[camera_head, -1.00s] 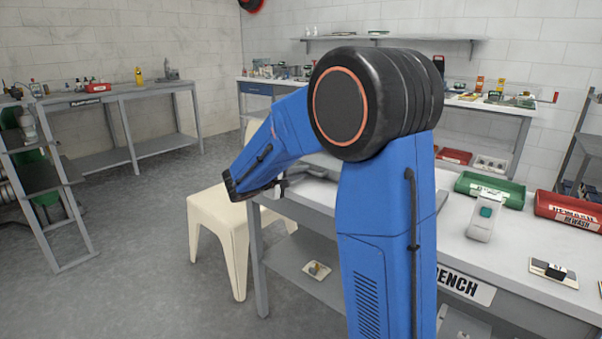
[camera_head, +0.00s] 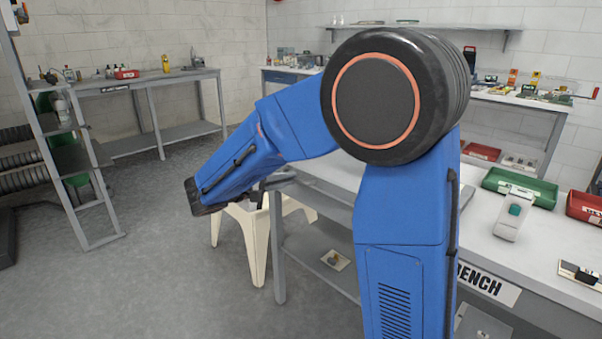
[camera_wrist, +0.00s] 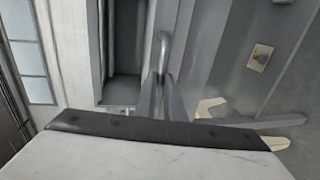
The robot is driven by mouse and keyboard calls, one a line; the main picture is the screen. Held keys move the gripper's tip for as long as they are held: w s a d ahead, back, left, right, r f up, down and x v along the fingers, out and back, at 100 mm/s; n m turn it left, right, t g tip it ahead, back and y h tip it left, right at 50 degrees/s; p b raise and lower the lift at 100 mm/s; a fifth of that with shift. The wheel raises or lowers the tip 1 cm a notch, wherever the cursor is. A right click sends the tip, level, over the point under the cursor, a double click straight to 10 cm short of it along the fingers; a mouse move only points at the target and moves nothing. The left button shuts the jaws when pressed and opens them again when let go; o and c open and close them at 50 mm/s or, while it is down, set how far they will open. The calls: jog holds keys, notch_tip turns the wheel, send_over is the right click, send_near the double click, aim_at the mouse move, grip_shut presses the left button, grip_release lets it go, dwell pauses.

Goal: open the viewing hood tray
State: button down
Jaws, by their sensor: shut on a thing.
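My gripper (camera_wrist: 157,95) is at the middle of the wrist view, its two grey fingers closed around the near end of a pale bar-shaped handle (camera_wrist: 164,48). Beside the handle is a grey box-like part with a dark open recess (camera_wrist: 123,88), which looks like the viewing hood tray. I cannot tell how far it is pulled out. In the head view my blue arm hides the fingers, handle and tray.
The workbench (camera_head: 390,190) lies under and right of my arm. A cream stool (camera_head: 252,245) stands by its left end. A small plate (camera_head: 336,260) lies on the lower shelf. A grey rack (camera_head: 75,150) stands left. Open floor (camera_head: 165,240) lies between them.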

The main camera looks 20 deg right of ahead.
jog(key=shift+f+v, duration=0.2)
jog(key=shift+v, duration=0.75)
jog(key=shift+f+v, duration=0.2)
jog(key=shift+v, duration=0.75)
jog(key=c, duration=1.8)
grip_release()
jog(key=shift+c, duration=0.2)
jog(key=shift+a, duration=0.1)
jog(key=v, duration=1.7)
jog(key=shift+a, duration=0.15)
